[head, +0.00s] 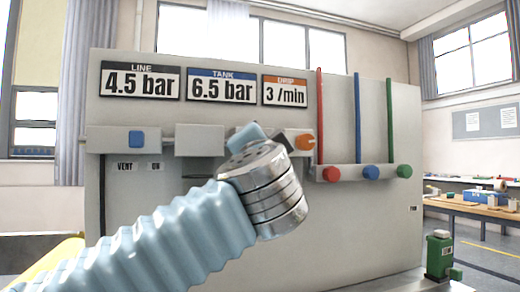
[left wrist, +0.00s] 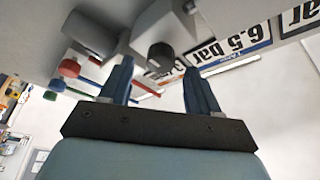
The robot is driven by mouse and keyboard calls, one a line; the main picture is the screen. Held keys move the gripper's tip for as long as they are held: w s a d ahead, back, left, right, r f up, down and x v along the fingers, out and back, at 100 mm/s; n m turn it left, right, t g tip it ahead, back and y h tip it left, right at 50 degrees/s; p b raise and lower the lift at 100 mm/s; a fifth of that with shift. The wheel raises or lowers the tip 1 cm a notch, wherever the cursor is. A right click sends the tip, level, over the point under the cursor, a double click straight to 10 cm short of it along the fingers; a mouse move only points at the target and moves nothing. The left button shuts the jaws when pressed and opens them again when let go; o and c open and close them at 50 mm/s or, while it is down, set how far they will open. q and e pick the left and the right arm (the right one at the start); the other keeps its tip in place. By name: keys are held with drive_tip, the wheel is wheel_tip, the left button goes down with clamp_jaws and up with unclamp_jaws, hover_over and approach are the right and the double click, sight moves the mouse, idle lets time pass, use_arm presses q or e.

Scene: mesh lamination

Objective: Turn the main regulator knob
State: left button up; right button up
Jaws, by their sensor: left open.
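My left gripper (head: 246,134) is at the panel's middle in the head view, largely hidden behind my own silver wrist. In the left wrist view its two blue fingers (left wrist: 159,66) are open and empty. A dark round knob (left wrist: 160,54) on a grey housing shows beyond the fingers, between their tips in the picture; I cannot tell whether they touch it. It looks like the main regulator knob, but no label on it is readable. In the head view my wrist and gripper hide it. My right gripper is in neither view.
The grey panel (head: 385,230) carries LINE 4.5 bar, TANK 6.5 bar and DRIP 3 /min displays.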

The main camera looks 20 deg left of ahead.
use_arm(q)
drive_tip(key=b+v, duration=0.2)
drive_tip(key=v, duration=0.8)
drive_tip(key=shift+s, duration=0.3)
drive_tip(key=shift+f, duration=0.1)
